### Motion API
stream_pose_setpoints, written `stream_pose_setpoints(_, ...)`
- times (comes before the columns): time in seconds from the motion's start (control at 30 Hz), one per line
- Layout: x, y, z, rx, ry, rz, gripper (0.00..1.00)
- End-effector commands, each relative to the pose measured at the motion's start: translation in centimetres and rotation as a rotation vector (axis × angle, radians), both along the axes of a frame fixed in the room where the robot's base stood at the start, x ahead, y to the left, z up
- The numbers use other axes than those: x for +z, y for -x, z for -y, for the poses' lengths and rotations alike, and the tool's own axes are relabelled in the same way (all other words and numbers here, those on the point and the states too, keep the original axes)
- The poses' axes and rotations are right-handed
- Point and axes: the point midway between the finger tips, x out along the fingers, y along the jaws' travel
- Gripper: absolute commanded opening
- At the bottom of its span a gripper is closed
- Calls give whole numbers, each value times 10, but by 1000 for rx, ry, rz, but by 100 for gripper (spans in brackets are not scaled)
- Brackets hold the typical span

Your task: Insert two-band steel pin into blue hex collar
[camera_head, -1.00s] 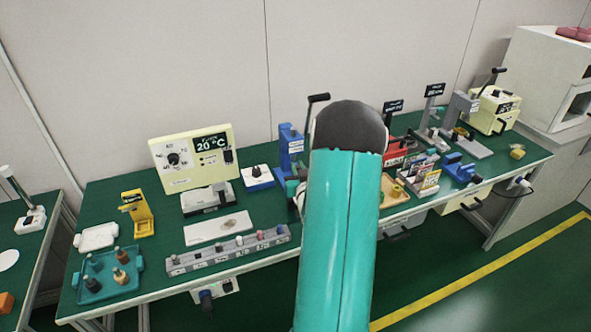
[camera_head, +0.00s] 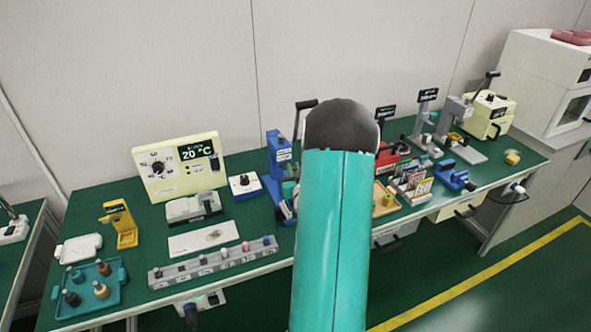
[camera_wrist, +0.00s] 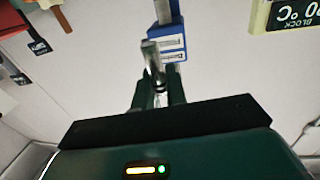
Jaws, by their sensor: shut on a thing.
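My gripper (camera_wrist: 158,90) shows in the wrist view with its two dark green fingers shut on a shiny steel pin (camera_wrist: 152,58). The pin sticks out beyond the fingertips; I cannot make out its bands. A blue press-like device (camera_wrist: 168,44) stands behind the pin in this view. It also shows in the head view (camera_head: 279,160), just left of my arm. In the head view my teal arm hides my gripper and the bench behind it. I cannot pick out the blue hex collar in either view.
The green bench (camera_head: 240,213) is crowded. A grey rack (camera_head: 212,264) with several small parts lies at its front, and a teal tray (camera_head: 90,290) with pegs is at left. A cream 20 °C block unit (camera_head: 180,167) stands behind. A blue vise-like fixture (camera_head: 453,178) is at right.

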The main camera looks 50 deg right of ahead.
Motion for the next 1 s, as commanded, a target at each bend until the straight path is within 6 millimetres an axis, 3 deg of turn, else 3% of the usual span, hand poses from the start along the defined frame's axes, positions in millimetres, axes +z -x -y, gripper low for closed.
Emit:
stream_pose_setpoints(0.6,-48,0,1,-1,-1,-2,0)
stream_pose_setpoints(1.0,-58,0,2,-1,0,0,0)
